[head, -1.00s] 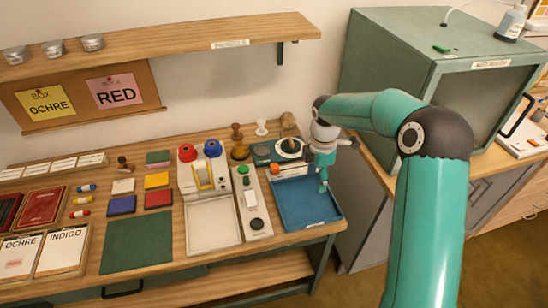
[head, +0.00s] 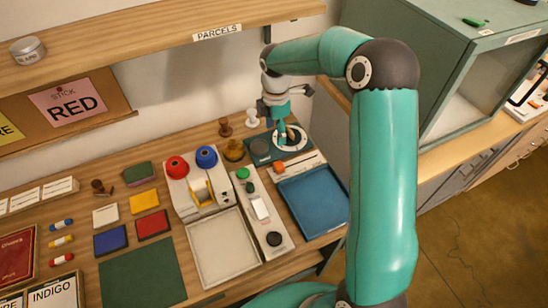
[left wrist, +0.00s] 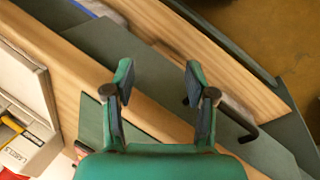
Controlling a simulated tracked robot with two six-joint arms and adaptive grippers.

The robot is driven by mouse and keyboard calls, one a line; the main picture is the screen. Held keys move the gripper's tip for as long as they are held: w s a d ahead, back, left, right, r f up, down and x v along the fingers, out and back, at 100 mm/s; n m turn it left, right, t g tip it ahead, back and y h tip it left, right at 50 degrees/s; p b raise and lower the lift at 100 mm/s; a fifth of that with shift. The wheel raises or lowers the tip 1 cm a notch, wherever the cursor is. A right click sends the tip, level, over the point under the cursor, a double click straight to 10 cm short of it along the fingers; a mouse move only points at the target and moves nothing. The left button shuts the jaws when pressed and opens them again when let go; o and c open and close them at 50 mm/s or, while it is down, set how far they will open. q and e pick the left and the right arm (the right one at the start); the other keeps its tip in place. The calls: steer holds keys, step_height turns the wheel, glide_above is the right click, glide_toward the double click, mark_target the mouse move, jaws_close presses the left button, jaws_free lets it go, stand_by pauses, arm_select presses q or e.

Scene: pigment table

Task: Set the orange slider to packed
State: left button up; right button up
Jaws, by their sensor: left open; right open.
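The orange slider (head: 279,167) shows in the head view as a small orange knob at the left end of a pale strip behind the blue tray. My right gripper (head: 282,138) is open and empty. It points down over the dark plate with the white ring (head: 304,139), behind the slider and apart from it. The markings by the slider are too small to read. My left gripper (left wrist: 160,95) is open and empty in the left wrist view, in front of the table's edge. The slider does not show in that view.
The blue tray (head: 315,203) lies in front of the slider. A panel with a green and a black button (head: 260,208) stands to its left. Small stamps (head: 252,118) stand behind. The green cabinet (head: 420,75) is to the right.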

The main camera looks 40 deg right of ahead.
mark_target(279, 165)
steer(key=f+b, duration=0.3)
steer(key=f, duration=0.2)
steer(key=f+b, duration=0.4)
steer(key=f, duration=0.2)
steer(key=s+f+b, duration=0.1)
steer(key=f+b, duration=0.2)
steer(key=f, duration=0.2)
steer(key=shift+d+f+b, duration=0.2)
steer(key=shift+d+b, duration=0.1)
steer(key=shift+d, duration=0.05)
steer(key=shift+c, duration=0.2)
jaws_close()
